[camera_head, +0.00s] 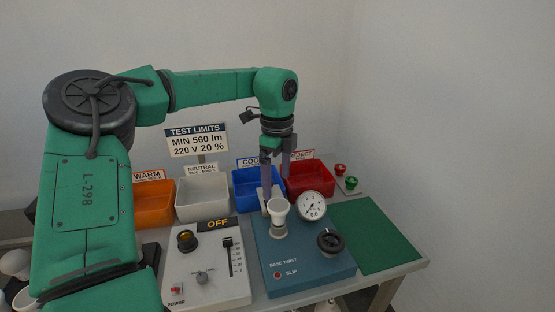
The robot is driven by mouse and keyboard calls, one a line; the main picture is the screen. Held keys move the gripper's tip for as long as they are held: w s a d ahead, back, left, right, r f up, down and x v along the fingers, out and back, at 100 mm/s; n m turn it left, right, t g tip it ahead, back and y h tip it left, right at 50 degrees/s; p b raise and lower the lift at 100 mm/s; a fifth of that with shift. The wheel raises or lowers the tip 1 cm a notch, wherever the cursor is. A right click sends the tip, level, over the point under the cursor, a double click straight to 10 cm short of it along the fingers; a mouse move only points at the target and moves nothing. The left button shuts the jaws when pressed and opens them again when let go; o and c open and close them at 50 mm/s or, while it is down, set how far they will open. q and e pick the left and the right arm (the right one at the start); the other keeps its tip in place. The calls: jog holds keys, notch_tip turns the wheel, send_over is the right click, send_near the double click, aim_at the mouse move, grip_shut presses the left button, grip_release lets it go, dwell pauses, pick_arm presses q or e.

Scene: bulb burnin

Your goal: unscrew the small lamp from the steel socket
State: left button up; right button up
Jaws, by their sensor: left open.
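The small white lamp (279,206) stands upright in the steel socket (278,231) on the blue base-twist tester (312,280). My left gripper (276,183) points down with its two purple fingers spread. It is open and empty, and its fingertips show just above and behind the lamp in the head view. The fingers do not appear to be around the lamp, though the exact gap cannot be told. My right gripper is not in view.
A round dial gauge (312,206) and a black knob (331,241) are close to the lamp. The power box (207,281) reads OFF. Orange (153,208), white (203,207), blue (243,199) and red (308,187) bins line the back. A green mat (376,236) is clear.

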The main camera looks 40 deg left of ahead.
aim_at(277, 206)
pick_arm(q)
notch_tip(277, 206, down, 8)
jog(key=shift+f+p, duration=0.25)
jog(key=shift+p, duration=0.2)
jog(key=shift+w+f, duration=0.1)
jog(key=shift+f, duration=0.15)
jog(key=c, duration=1.3)
jog(key=shift+c, duration=0.2)
jog(key=n+b, duration=0.2)
jog(key=n, duration=0.2)
jog(key=n+b, duration=0.3)
jog(key=n, duration=0.1)
jog(key=n+b, duration=0.3)
jog(key=n, duration=0.1)
jog(key=shift+f, duration=0.3)
jog(key=shift+d+r+n+b, duration=0.1)
jog(key=shift+n+b, duration=0.1)
jog(key=shift+n, duration=0.35)
jog(key=shift+r+n+b, duration=0.1)
jog(key=shift+n+b, duration=0.05)
jog(key=shift+n, duration=0.4)
jog(key=shift+r+n, duration=0.2)
jog(key=shift+n, duration=0.1)
jog(key=o, duration=1.3)
jog(key=shift+c, duration=0.2)
